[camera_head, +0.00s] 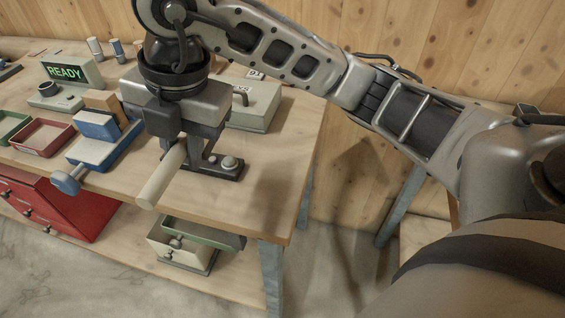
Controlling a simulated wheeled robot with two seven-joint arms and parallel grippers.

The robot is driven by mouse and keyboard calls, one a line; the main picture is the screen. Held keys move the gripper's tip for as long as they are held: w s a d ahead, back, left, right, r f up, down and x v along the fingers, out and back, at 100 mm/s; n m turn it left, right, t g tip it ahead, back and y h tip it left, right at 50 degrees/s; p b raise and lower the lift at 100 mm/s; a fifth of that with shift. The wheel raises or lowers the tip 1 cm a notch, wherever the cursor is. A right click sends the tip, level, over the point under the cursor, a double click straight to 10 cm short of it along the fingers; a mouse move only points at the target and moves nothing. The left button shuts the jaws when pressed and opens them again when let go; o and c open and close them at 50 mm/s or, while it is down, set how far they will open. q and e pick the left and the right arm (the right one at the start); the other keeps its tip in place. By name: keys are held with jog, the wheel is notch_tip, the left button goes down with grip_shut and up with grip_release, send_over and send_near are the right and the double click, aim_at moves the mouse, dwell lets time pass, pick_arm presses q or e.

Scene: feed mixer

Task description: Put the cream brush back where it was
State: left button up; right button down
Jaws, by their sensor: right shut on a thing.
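My right gripper (183,145) reaches in from the right and points down over the front of the workbench (270,190). It is shut on the cream brush (161,180). Only a cream, rod-like length of the brush shows, slanting down and left from the jaws past the bench's front edge. The rest of the brush is hidden by the gripper. The place where the brush was cannot be made out for certain. My left gripper is not in view.
A dark stand (222,170) lies close right of the gripper, with a cream box (254,107) behind. A blue fixture (97,151), red tray (42,138) and READY display (66,71) are left. A red drawer cabinet (75,205) is below. The bench's right end is clear.

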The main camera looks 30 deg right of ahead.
jog(key=shift+d+m, duration=0.15)
jog(key=shift+m, duration=0.25)
jog(key=d+f, duration=0.4)
jog(key=d, duration=0.5)
send_over(271, 182)
jog(key=f, duration=0.4)
jog(key=shift+s+a+f, duration=0.25)
jog(key=shift+s, duration=0.05)
jog(key=shift+d+f, duration=0.35)
jog(key=shift+f, duration=0.1)
jog(key=f, duration=0.3)
jog(key=shift+d+p, duration=0.25)
jog(key=shift+p, duration=0.05)
jog(key=shift+f, duration=0.25)
jog(key=c, duration=1.7)
grip_release()
jog(key=shift+f, duration=0.15)
jog(key=o, duration=0.4)
